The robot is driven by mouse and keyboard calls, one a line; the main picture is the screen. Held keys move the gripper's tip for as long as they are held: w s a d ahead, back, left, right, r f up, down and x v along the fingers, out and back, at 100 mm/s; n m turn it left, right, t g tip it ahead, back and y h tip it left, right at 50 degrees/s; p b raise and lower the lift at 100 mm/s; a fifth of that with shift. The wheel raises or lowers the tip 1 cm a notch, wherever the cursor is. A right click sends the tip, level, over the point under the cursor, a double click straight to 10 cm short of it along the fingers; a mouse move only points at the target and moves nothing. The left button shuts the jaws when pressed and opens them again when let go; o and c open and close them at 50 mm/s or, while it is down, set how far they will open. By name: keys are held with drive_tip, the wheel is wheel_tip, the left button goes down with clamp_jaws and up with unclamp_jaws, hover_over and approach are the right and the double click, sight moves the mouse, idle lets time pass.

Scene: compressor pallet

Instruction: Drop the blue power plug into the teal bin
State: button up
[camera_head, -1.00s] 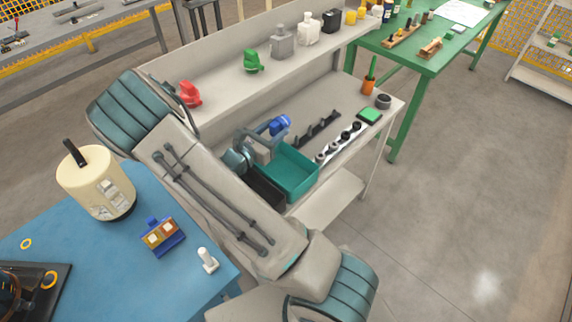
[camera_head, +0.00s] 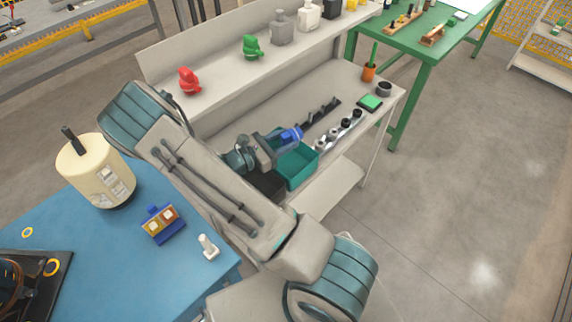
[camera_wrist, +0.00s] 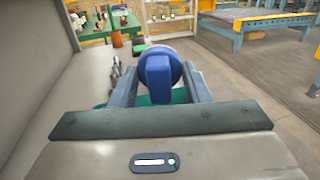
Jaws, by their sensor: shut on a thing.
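The blue power plug (camera_head: 290,137) is held between the fingers of my gripper (camera_head: 277,143). In the wrist view the blue plug (camera_wrist: 158,76) sits between the two grey fingertips of my gripper (camera_wrist: 158,88), which are shut on it. The teal bin (camera_head: 297,168) stands on the lower surface of the light grey workbench. In the head view the plug is over the bin's back part; its exact height above the rim is hard to tell. In the wrist view a strip of the teal bin (camera_wrist: 178,96) shows below and behind the plug, mostly hidden by my gripper.
A black bin (camera_head: 266,183) sits left of the teal one. Red (camera_head: 189,82) and green (camera_head: 252,47) plugs stand on the bench's upper shelf (camera_head: 222,72). A dark rack and a row of small round parts lie right of the bin. An orange cup (camera_head: 369,72) stands farther back.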

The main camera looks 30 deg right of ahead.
drive_tip(key=shift+f, duration=0.5)
drive_tip(key=o, duration=1.4)
drive_tip(key=shift+c, duration=0.2)
drive_tip(key=s+a+b, duration=0.1)
drive_tip(key=a+b, duration=0.2)
drive_tip(key=a, duration=1)
drive_tip(key=shift+s+a+b, duration=0.25)
drive_tip(key=shift+a+b, duration=0.1)
